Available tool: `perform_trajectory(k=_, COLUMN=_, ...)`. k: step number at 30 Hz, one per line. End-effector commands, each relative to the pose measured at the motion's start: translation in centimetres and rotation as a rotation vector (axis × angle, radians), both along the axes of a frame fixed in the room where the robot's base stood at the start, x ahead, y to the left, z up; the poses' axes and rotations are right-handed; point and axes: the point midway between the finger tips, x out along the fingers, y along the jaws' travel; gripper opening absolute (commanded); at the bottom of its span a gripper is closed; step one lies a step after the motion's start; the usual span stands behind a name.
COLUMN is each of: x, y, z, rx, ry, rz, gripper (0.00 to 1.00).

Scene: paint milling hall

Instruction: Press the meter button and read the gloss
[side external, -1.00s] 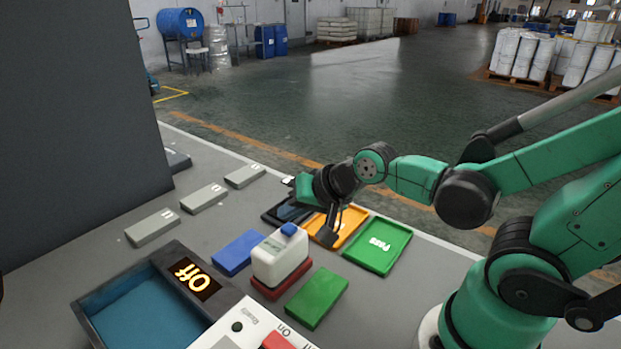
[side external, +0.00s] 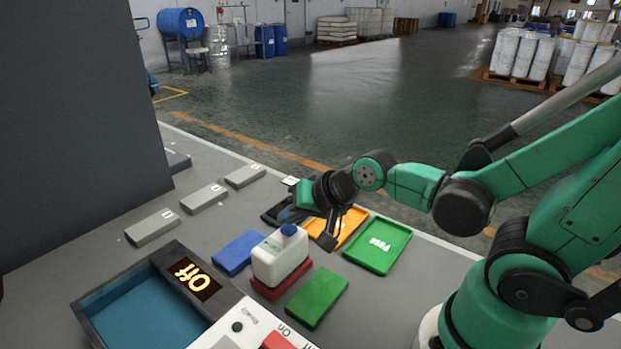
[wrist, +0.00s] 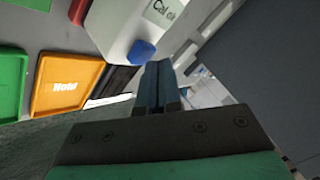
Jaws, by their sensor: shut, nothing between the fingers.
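A dark panel with a lit amber "Off" (side external: 192,278) stands on the grey, blue-floored box (side external: 85,318) at the lower left of the side view. In front is a white panel (side external: 243,338) with a small dark green round spot and a red button (side external: 277,342), both cut by the frame's bottom. My gripper (wrist: 158,85) is shut and empty. In the side view the gripper (side external: 290,214) is behind a white bottle with a blue cap (side external: 280,258), well away from the red button. In the wrist view the bottle (wrist: 118,30) is left of the fingers, its label partly cut.
The bottle stands on a red block (side external: 281,288), between a blue block (side external: 238,252) and a green block (side external: 317,298). A green "Pass" tray (side external: 378,246) and an orange "Hold" tray (side external: 347,226) lie behind. Several grey blocks (side external: 204,198) lie left.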

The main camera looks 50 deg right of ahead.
Motion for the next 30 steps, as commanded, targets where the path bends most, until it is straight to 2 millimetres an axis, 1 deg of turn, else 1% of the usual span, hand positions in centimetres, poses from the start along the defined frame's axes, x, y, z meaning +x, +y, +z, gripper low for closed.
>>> perform_trajectory(k=20, x=0.03, y=0.0, z=-0.83, rx=0.0, ry=0.0, rz=0.0, gripper=0.0)
perform_trajectory(k=30, x=0.04, y=0.0, z=-0.57, rx=0.0, ry=0.0, rz=0.0, gripper=0.0)
